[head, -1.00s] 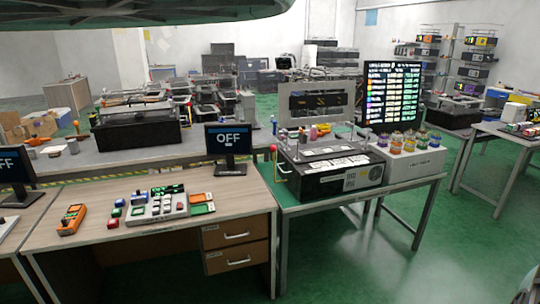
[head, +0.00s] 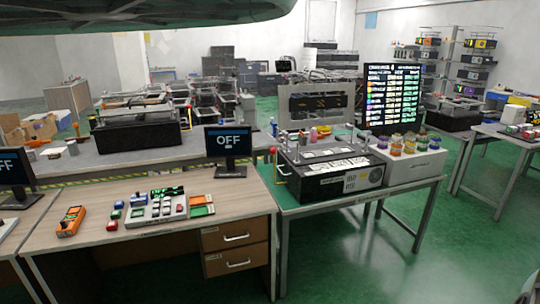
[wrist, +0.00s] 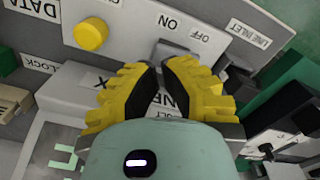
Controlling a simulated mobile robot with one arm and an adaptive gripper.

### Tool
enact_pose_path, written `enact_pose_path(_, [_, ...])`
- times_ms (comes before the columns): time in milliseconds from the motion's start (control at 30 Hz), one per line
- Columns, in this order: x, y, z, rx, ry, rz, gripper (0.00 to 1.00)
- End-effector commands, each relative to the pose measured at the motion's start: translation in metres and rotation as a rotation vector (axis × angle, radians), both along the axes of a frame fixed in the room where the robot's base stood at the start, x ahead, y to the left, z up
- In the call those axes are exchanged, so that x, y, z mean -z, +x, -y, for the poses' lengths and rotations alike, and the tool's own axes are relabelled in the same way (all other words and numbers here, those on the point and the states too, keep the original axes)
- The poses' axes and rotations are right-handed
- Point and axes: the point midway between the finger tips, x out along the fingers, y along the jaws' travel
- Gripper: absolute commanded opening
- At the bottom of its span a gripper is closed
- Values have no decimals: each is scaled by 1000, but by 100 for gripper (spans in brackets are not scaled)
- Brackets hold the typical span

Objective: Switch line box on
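In the wrist view a light grey panel with ON and OFF labels (wrist: 183,27) and a LINE INLET label fills the top. My gripper (wrist: 162,64) has yellow fingers with black pads. Their tips are brought together close to this part, and nothing is visibly held between them. Whether they touch it I cannot tell. In the head view a monitor (head: 228,141) reads OFF above a desk with a control panel (head: 155,207). My gripper is not seen in the head view.
A yellow knob (wrist: 91,34) stands on the panel left of my fingers. Dark and green parts (wrist: 285,80) lie to the right. In the head view a green table (head: 300,208) carries a black box (head: 345,183). Green floor is open at the lower right.

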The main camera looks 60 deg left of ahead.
Motion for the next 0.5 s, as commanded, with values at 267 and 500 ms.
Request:
enact_pose_path(267, [5,0,1,2,0,0,0])
enact_pose_path(500, [8,0,1,2,0,0,0])
